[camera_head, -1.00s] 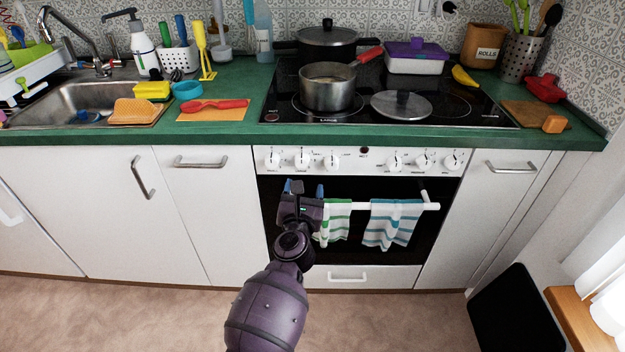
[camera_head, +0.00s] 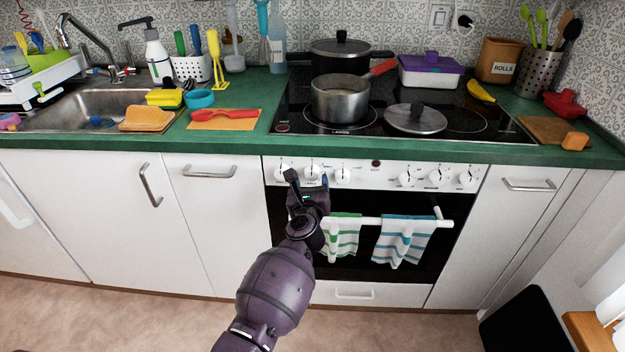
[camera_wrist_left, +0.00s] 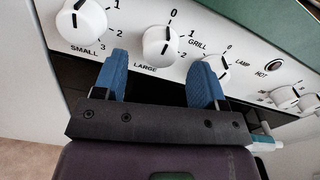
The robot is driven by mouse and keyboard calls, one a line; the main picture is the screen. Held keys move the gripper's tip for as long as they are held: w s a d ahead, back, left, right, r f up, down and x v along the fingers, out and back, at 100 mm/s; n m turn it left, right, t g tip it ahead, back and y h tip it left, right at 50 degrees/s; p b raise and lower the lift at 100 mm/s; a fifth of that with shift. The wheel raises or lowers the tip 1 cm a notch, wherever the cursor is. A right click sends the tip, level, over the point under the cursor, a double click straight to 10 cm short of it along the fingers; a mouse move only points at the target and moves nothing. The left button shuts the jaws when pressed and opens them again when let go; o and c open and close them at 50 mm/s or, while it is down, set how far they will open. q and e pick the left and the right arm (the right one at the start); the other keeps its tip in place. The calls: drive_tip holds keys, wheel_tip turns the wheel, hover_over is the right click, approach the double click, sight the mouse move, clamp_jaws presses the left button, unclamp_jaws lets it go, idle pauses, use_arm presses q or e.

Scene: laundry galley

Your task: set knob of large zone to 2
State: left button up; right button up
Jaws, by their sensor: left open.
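The large-zone knob (camera_wrist_left: 160,47) is white and round, above the label LARGE, with a 0–3 scale. Its dark mark appears to point up near 0. It also shows in the head view (camera_head: 313,171), on the oven's control panel. My left gripper (camera_wrist_left: 163,66) is open, with blue fingers. In the wrist view the fingers lie on either side of the space just below the large knob, with nothing between them. In the head view my left gripper (camera_head: 309,184) is just below the left knobs. My right gripper is out of view.
Below the panel runs the oven rail (camera_head: 372,221) with two striped towels. A saucepan (camera_head: 340,100) stands on the hob above.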

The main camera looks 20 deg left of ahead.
use_arm(q)
drive_tip(key=shift+x, duration=1.2)
drive_tip(key=c, duration=0.9)
